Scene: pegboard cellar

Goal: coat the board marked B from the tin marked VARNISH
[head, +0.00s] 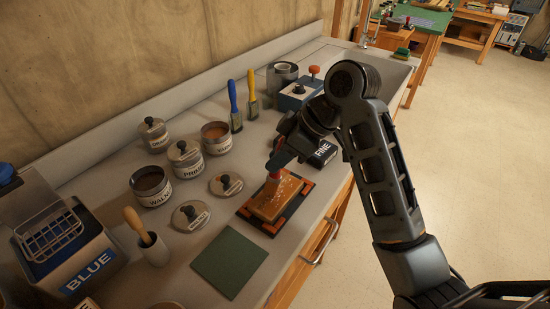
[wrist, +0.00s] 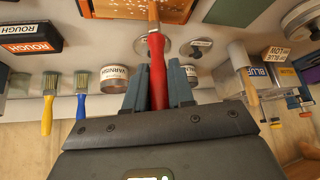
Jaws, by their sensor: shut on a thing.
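My gripper (head: 279,162) is shut on a red-handled brush (wrist: 156,62) over an orange-brown board (head: 266,204). I cannot tell whether the brush touches the board. The board lies on a dark holder with orange corners (head: 248,215) and has pale specks on it; it also shows at the top of the wrist view (wrist: 112,8). I see no letter on it. The open VARNISH tin (head: 216,144), with brown liquid inside, stands behind and left of the board.
An open WALNUT tin (head: 151,187), a lidded PRIMER tin (head: 186,162) and another lidded tin (head: 153,136) stand left. Two lids (head: 226,184) lie near the board. Blue (head: 235,112) and yellow (head: 252,100) brushes stand behind. A block marked FINE (head: 323,154) sits right; a green sheet (head: 229,262) lies in front.

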